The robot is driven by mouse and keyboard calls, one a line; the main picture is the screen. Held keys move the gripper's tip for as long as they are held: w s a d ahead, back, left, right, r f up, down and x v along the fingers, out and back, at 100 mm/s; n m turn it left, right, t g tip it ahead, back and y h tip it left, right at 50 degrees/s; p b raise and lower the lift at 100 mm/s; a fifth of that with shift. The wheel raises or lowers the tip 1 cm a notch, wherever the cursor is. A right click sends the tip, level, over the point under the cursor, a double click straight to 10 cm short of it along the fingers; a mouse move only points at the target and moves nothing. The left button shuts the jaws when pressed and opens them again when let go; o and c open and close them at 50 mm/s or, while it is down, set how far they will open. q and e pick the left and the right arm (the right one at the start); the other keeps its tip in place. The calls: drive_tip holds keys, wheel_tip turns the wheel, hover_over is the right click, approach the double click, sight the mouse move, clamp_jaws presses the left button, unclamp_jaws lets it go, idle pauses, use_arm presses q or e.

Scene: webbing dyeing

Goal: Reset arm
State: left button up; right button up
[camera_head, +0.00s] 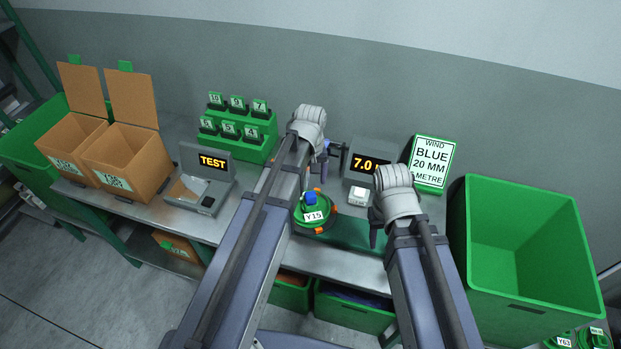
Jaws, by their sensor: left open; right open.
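My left gripper (324,162) is over the back of the bench, between the green rack of numbered tags and the 7.0 display. It is largely hidden by its own wrist and looks empty. My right gripper (377,226) is over the bench's right part, in front of the display, with its fingers pointing down. It is open and nothing shows between its fingers. A green round reel labelled Y15 (314,214), with a blue piece on top and orange tabs, sits on the bench between my two arms. Neither gripper appears to touch it.
A TEST device (206,172) and open brown boxes (125,158) stand left, near the tag rack (240,138). The 7.0 display (369,165) and a sign reading WIND BLUE 20 MM (432,163) stand at the back. A large green bin (530,292) is right of my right arm.

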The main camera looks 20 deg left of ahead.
use_arm(q)
drive_tip(key=shift+r, duration=0.25)
drive_tip(key=s+d+m+y, duration=0.1)
drive_tip(key=s+d+m, duration=0.8)
drive_tip(key=s, duration=0.5)
drive_tip(key=shift+s+d, duration=0.15)
drive_tip(key=shift+d, duration=0.6)
drive_tip(key=shift+c, duration=0.2)
idle(1.0)
